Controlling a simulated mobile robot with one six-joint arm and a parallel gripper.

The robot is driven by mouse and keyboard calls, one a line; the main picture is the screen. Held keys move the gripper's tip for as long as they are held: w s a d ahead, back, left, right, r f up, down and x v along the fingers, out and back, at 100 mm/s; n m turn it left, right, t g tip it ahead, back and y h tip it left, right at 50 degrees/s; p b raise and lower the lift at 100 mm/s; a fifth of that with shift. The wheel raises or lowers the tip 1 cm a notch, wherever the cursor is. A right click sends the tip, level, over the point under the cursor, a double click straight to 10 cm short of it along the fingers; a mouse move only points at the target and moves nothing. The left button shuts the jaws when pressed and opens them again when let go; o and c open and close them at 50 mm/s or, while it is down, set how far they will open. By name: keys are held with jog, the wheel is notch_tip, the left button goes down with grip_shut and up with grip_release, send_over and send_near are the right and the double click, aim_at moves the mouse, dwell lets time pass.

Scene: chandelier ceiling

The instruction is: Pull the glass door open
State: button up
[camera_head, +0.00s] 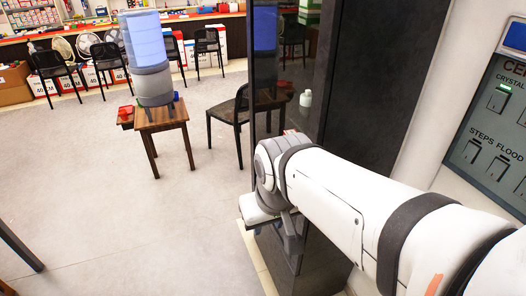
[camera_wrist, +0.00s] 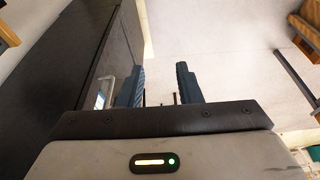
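The dark, reflective glass door (camera_head: 266,60) stands upright left of a dark panel in the head view, partly hidden by my arm. It mirrors the blue bottle and a chair. In the wrist view a dark glossy surface (camera_wrist: 100,60), apparently the door, fills the left of my gripper. My gripper (camera_wrist: 161,85) is open, its two dark fingers apart with nothing visibly held between them. A pale, handle-like piece (camera_wrist: 105,88) shows just left of the left finger; I cannot tell whether they touch. In the head view my gripper (camera_head: 291,240) is low beside the dark surface, partly hidden.
A wooden table (camera_head: 161,122) with a water dispenser (camera_head: 150,75) stands to the left. A black chair (camera_head: 232,112) is near the door. A wall panel with switches (camera_head: 497,125) is at the right. The floor (camera_head: 120,225) at the left front is mostly clear.

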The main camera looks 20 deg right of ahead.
jog(key=w+d+f+m+h+b, duration=0.2)
jog(key=w+d+m+b, duration=0.2)
jog(key=w+d+m, duration=0.4)
jog(key=w+d+f+m+h+b, duration=0.1)
jog(key=w+d+m+h+b, duration=0.3)
jog(key=w, duration=0.6)
jog(key=d+f, duration=0.1)
jog(key=f, duration=0.1)
jog(key=w+d+f+y, duration=0.1)
jog(key=f, duration=0.1)
jog(key=d+f+n+y+p, duration=0.1)
jog(key=f, duration=0.1)
jog(key=shift+w+f, duration=0.2)
jog(key=shift+f, duration=0.2)
jog(key=shift+c, duration=0.2)
grip_shut()
jog(key=shift+g, duration=0.3)
